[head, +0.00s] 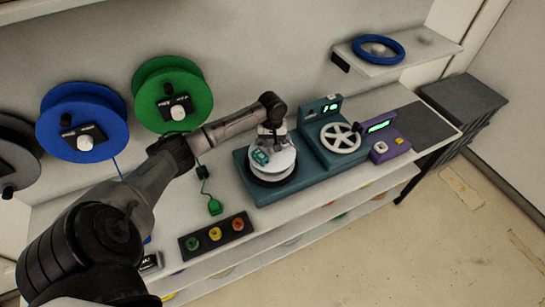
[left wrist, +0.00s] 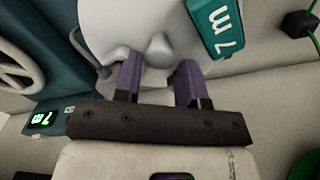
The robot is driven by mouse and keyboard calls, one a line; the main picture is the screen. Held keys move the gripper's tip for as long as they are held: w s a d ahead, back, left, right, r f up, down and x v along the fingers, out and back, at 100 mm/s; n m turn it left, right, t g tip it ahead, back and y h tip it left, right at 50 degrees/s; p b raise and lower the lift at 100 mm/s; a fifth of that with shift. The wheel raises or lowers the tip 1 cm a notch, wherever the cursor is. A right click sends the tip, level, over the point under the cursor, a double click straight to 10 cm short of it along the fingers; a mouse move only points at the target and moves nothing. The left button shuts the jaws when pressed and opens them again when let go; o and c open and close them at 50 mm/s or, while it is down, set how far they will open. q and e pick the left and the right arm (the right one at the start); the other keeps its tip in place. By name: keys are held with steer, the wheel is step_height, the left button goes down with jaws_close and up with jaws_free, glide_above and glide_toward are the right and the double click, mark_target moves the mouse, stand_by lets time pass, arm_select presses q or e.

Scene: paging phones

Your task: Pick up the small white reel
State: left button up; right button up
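The small white reel (head: 276,163) rests on the left part of a teal machine (head: 301,188), over a dark round base. A teal tag marked 7 m is on it; in the left wrist view the white reel (left wrist: 110,22) fills the top, with the tag at its right. My left gripper (head: 270,138) is over the reel from above. In the left wrist view its two purple fingers (left wrist: 158,78) stand apart, on either side of the reel's white central knob (left wrist: 158,48). Contact with the knob cannot be told. My right gripper is not in view.
A white spoked wheel (head: 340,138) stands on the machine right of the reel, beside a purple device (head: 384,141). Blue (head: 80,112) and green (head: 189,83) reels hang on the wall. A button box (head: 216,236) and a green plug (head: 214,207) lie at the left of the bench.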

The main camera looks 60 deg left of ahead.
mark_target(272, 154)
arm_select(q)
steer(key=shift+f, duration=1.55)
steer(key=shift+c, duration=0.2)
jaws_close()
steer(key=shift+r, duration=0.1)
